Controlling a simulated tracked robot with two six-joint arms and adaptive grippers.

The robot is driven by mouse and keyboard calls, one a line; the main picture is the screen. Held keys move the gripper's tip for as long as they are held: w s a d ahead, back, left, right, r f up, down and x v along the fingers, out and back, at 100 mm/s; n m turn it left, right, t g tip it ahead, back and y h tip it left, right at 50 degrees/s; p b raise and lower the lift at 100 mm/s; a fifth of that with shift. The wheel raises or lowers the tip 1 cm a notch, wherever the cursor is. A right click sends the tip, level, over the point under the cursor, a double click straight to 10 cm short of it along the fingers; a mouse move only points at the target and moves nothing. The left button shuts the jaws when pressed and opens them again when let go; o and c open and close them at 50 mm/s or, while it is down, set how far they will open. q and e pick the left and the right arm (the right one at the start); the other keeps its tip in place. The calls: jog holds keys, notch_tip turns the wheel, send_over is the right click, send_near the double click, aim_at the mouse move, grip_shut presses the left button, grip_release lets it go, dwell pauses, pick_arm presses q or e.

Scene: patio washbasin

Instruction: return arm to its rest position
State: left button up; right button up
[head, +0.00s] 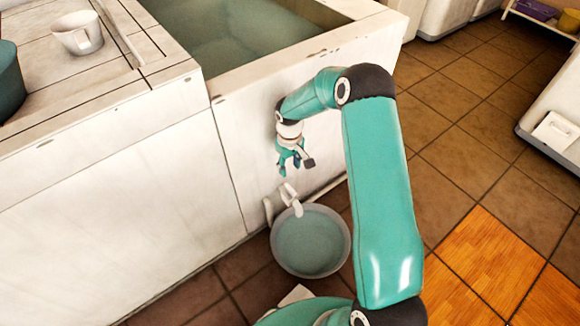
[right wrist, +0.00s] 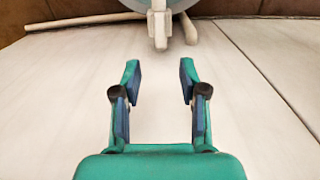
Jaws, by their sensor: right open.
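My right arm (head: 382,190) is teal with black joints and reaches up and then left toward the white basin's front wall. In the head view my right gripper (head: 290,168) hangs in front of this wall, above the white spout. In the right wrist view the same gripper (right wrist: 160,72) has its two fingers spread, with nothing between them. Past its fingertips is the white spout (right wrist: 159,28). My left gripper is not in view.
A grey bucket (head: 341,262) of water stands on the tiles below the white spout (head: 291,197). The basin (head: 305,75) holds water. A white cup (head: 78,38) stands on the counter at the upper left. The tiled floor at right has free room.

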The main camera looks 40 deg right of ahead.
jog(key=s+a+f+y, duration=0.2)
jog(key=s+a+f, duration=0.15)
jog(key=a, duration=0.55)
jog(key=s+a+f+y, duration=0.15)
jog(key=a+f, duration=0.25)
jog(key=a, duration=0.6)
jog(key=s+a, duration=1)
jog(key=s, duration=0.5)
notch_tip(320, 180, up, 30)
jog(key=w+p, duration=0.1)
jog(key=p, duration=3)
jog(key=shift+w+m+t, duration=0.2)
jog(key=shift+m+t, duration=0.1)
